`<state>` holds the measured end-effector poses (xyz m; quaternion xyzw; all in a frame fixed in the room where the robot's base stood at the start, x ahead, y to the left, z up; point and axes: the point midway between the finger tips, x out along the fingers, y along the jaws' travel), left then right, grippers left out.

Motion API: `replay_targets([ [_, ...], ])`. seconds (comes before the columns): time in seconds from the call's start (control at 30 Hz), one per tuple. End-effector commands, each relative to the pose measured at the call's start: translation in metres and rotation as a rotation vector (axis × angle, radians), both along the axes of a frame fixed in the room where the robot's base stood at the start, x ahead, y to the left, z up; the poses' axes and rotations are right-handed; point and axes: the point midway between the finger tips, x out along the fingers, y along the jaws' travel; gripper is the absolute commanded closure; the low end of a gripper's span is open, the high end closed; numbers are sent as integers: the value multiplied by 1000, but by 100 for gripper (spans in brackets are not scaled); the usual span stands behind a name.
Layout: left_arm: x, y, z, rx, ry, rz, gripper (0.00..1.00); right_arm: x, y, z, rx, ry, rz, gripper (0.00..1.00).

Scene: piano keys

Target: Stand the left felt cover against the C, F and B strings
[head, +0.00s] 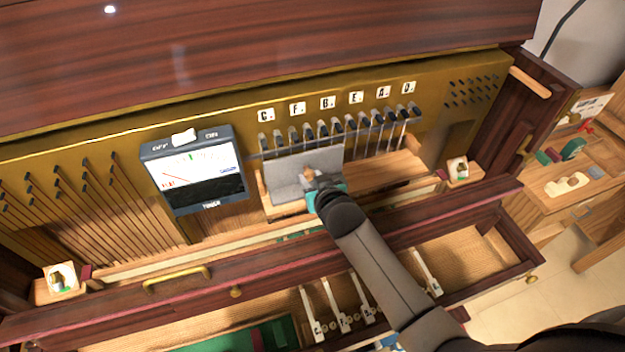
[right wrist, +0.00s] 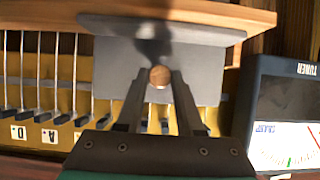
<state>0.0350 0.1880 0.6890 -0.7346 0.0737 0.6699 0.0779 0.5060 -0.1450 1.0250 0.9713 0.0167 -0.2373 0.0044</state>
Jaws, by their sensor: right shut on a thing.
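The grey felt cover (head: 290,172) stands nearly upright on the left part of the wooden ledge (head: 378,174), in front of the strings under the C, F and B labels (head: 297,109). My right gripper (head: 312,180) is shut on the small round wooden knob on the cover's front. In the right wrist view, the gripper (right wrist: 159,88) holds the knob (right wrist: 159,76) with the grey cover (right wrist: 205,75) behind it. Whether the cover touches the strings is hard to tell. The strings under E, A and D (head: 385,132) are bare. My left gripper is not in view.
A tuner (head: 195,168) stands close to the left of the cover. The right half of the ledge is clear. Below, an open drawer (head: 470,255) holds white key pieces (head: 335,305) and a green piece. A side table (head: 575,180) with small items stands at the right.

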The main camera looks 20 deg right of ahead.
Motion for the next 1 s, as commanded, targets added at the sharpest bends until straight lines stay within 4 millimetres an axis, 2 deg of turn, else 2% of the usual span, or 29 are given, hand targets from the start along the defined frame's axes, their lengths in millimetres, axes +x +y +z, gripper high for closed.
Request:
replay_targets([
  [1.0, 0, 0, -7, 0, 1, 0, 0, 21, 1, 1, 1, -4, 0, 100],
])
